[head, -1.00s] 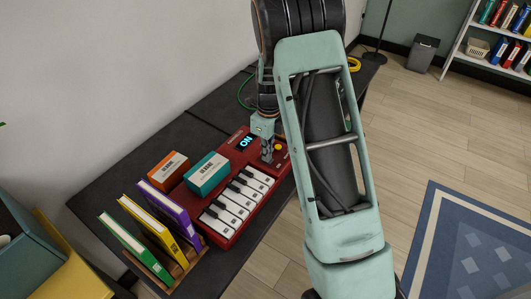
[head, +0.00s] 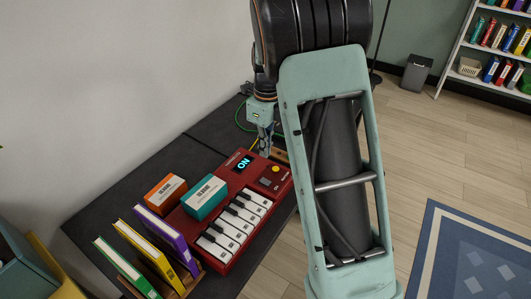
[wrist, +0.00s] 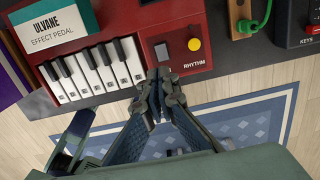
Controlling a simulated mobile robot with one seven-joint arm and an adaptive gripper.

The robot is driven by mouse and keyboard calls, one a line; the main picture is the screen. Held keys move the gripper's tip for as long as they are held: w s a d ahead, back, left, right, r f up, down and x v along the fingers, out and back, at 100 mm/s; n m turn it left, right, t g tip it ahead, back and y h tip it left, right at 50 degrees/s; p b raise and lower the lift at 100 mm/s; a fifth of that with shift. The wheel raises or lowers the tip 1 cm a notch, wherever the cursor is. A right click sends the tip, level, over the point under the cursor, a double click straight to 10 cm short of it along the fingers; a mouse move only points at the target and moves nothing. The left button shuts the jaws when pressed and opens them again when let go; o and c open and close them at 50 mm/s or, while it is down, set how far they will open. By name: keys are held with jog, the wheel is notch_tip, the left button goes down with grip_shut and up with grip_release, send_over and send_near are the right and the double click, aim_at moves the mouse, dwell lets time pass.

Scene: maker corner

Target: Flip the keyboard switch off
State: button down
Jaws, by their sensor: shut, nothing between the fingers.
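The red keyboard (head: 222,256) lies on the dark desk, its lit display (head: 243,163) reading ON. Its control panel carries a yellow knob (wrist: 194,44) and a small grey rectangular control (wrist: 161,52), which looks like the switch; its tilt is too small to read. The wrist view also shows the keyboard's red body (wrist: 218,45) and white keys. My gripper (wrist: 160,85) is shut and empty, its fingertips appearing just below the control panel in the wrist view. In the head view my gripper (head: 265,152) appears past the keyboard's far right corner, partly hidden by my arm.
A teal box (head: 204,197) labelled as an effect pedal and an orange box (head: 165,192) sit by the keyboard. Books (head: 150,252) stand in a wooden rack at the near end. A green cable (wrist: 262,18) and a dark device marked KEYS (wrist: 298,25) lie to the right.

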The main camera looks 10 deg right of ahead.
aim_at(263, 179)
jog(key=shift+s+d+r+t+y+b, duration=0.15)
jog(key=shift+d+r+y+b, duration=0.1)
jog(key=shift+r+b, duration=0.4)
jog(key=shift+d+r+t+y+b, duration=0.15)
jog(key=shift+d+r+b, duration=0.1)
jog(key=shift+r+b, duration=0.35)
jog(key=shift+f, duration=0.1)
jog(key=f, duration=0.4)
jog(key=f+b, duration=0.1)
jog(key=f, duration=0.4)
jog(key=w+a+f, duration=0.1)
jog(key=f, duration=0.3)
jog(key=shift+w+f, duration=0.1)
jog(key=shift+f, duration=0.25)
jog(key=shift+a, duration=0.1)
